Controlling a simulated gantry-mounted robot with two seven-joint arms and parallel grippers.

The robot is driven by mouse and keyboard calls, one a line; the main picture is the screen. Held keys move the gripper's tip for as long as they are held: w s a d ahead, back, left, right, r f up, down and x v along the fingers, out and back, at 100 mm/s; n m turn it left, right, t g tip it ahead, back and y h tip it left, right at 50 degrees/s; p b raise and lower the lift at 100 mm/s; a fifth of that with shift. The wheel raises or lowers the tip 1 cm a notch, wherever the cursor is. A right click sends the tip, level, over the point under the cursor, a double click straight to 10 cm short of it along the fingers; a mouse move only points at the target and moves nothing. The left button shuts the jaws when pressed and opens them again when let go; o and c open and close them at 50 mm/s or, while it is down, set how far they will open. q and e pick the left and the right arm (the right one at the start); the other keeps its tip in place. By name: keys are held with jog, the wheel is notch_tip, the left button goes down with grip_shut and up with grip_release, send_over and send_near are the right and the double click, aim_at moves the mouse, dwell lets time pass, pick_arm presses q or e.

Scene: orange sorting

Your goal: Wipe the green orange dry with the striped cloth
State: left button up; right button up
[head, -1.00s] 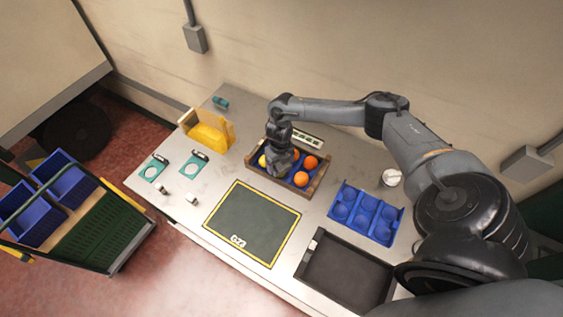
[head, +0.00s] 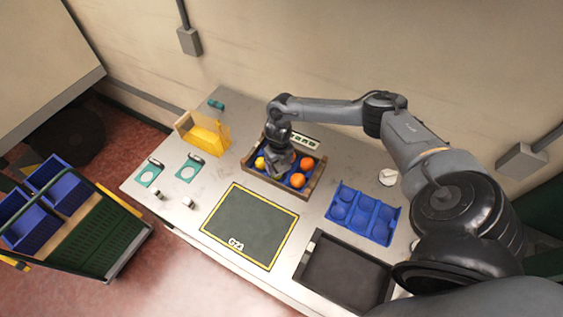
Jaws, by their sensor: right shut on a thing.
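My right gripper (head: 280,167) reaches down into a wooden crate (head: 284,193) in the middle of the table. Its fingertips are hidden by the wrist and the crate contents. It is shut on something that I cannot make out. Two orange fruits (head: 297,181) lie in the crate, to the right of the gripper, and a yellow one (head: 260,163) lies to its left. I cannot see a green orange or a striped cloth. My left gripper is not in view.
A dark yellow-edged mat (head: 249,227) lies in front of the crate. A blue moulded tray (head: 363,213) and a black tray (head: 345,272) are to the right. A yellow bin (head: 208,136) and teal-framed rings stand left. A cart with blue baskets (head: 38,218) is beside the table.

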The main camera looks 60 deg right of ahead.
jog(key=shift+w+a, duration=0.35)
jog(key=shift+a, duration=0.2)
jog(key=shift+s+d, duration=0.4)
jog(key=shift+d, duration=0.2)
jog(key=shift+s+d, duration=0.35)
jog(key=shift+d, duration=0.25)
jog(key=shift+w+a, duration=0.1)
jog(key=shift+w+a+f, duration=0.1)
jog(key=shift+w+a, duration=0.25)
jog(key=shift+a, duration=0.2)
jog(key=shift+w+a, duration=0.3)
jog(key=shift+a, duration=0.25)
jog(key=shift+s+d, duration=0.1)
jog(key=shift+d, duration=0.05)
jog(key=shift+s+d, duration=0.2)
jog(key=shift+d, duration=0.15)
jog(key=shift+s+d, duration=0.45)
jog(key=shift+d, duration=0.25)
